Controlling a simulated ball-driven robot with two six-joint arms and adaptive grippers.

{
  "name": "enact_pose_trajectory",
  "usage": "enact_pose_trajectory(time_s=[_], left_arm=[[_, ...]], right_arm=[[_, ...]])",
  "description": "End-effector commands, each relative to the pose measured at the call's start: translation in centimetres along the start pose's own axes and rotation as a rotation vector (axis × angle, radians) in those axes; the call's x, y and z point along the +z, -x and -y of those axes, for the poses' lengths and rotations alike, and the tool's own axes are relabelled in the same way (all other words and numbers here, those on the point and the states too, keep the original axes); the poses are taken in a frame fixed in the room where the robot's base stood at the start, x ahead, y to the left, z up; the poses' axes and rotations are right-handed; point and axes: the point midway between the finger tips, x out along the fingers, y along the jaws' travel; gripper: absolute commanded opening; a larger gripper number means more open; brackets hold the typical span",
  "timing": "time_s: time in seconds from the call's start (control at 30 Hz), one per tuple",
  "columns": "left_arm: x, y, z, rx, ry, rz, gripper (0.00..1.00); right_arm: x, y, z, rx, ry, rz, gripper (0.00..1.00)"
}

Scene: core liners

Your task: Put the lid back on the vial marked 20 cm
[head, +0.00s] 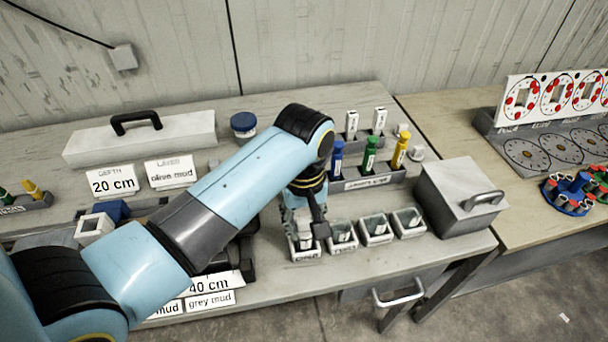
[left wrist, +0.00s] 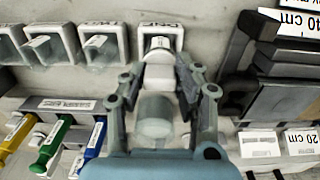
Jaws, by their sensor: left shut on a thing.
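My left gripper (head: 305,222) points down over the leftmost of a row of small white square cups near the table's front edge. In the left wrist view its fingers (left wrist: 157,80) are shut on a pale piece (left wrist: 155,112), rounded and see-through, with a whiter part by the fingertips. I cannot tell whether it is a vial or a lid. The leftmost cup (left wrist: 163,36), with a label in it, is just beyond the fingertips; contact is unclear. A card reading 20 cm (head: 112,181) stands at the left, beside an olive mud card (head: 169,172). My right gripper is not in view.
More white cups (head: 375,228) stand to the right. Behind them is a rack (head: 365,182) with blue, green and yellow tools. A grey box (head: 460,196) stands right. A black-handled block (head: 140,139) and blue-lidded jar (head: 243,122) are behind. My arm hides the table's left middle.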

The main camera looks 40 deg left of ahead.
Motion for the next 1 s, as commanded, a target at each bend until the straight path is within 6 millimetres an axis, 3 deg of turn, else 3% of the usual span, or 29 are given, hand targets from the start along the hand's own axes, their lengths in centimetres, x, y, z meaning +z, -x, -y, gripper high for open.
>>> enact_pose_trajectory(time_s=[0.47, 0.5, 0.7, 0.9, 1.0], left_arm=[[-0.02, -0.04, -0.01, 0.000, 0.000, 0.000, 0.20], [-0.02, -0.04, 0.00, 0.000, 0.000, 0.000, 0.32], [-0.01, -0.04, 0.00, 0.000, 0.000, 0.000, 0.57], [-0.01, -0.05, 0.00, 0.000, 0.000, 0.000, 0.59], [-0.01, -0.05, 0.00, 0.000, 0.000, 0.000, 0.72]], right_arm=[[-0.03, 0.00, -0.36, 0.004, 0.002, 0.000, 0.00], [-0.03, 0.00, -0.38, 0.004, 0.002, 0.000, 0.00], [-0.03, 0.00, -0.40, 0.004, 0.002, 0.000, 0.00], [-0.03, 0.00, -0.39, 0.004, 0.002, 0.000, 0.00], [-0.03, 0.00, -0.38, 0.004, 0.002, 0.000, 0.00]])
